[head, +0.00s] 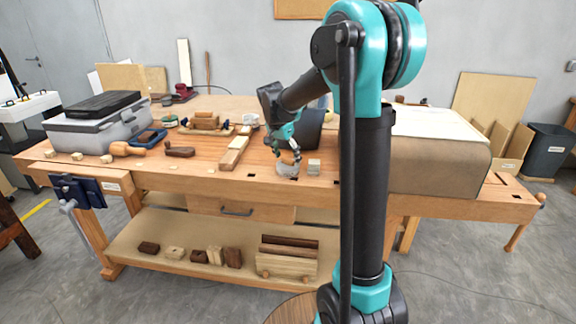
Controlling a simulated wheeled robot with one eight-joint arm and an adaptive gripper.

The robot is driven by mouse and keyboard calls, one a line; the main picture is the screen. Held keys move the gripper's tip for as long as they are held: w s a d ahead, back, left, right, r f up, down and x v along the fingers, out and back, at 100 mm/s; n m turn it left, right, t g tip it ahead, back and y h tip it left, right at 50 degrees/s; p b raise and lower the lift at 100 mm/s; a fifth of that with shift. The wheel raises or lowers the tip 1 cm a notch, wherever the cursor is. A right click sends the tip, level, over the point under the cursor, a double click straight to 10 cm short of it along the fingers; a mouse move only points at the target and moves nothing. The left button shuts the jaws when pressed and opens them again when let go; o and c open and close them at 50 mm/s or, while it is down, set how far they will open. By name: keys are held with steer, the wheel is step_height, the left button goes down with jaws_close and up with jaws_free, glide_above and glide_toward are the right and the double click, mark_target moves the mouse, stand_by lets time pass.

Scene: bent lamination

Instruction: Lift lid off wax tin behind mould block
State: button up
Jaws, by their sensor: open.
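My gripper (287,156) is at the middle of the workbench, pointing down with its fingers apart. A small pale grey curved object (287,170) is right below the fingertips; I cannot tell whether they touch it or what it is. A small pale round container (250,119) stands farther back, left of my wrist; it may be the wax tin, and its lid is too small to make out. A large tan block with a rounded edge (440,160) fills the bench's right side and may be the mould block. My arm hides part of it and whatever is behind.
The bench (205,174) also holds a grey case (98,128), a mallet (127,150), a long wooden piece (234,152) and a small pale block (314,167). A dark bin (308,128) stands close behind my gripper. The front left edge has some bare room.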

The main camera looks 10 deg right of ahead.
steer(key=shift+w+f, duration=0.1)
steer(key=shift+f, duration=0.2)
steer(key=shift+c, duration=0.2)
steer(key=c, duration=1)
steer(key=shift+r, duration=0.15)
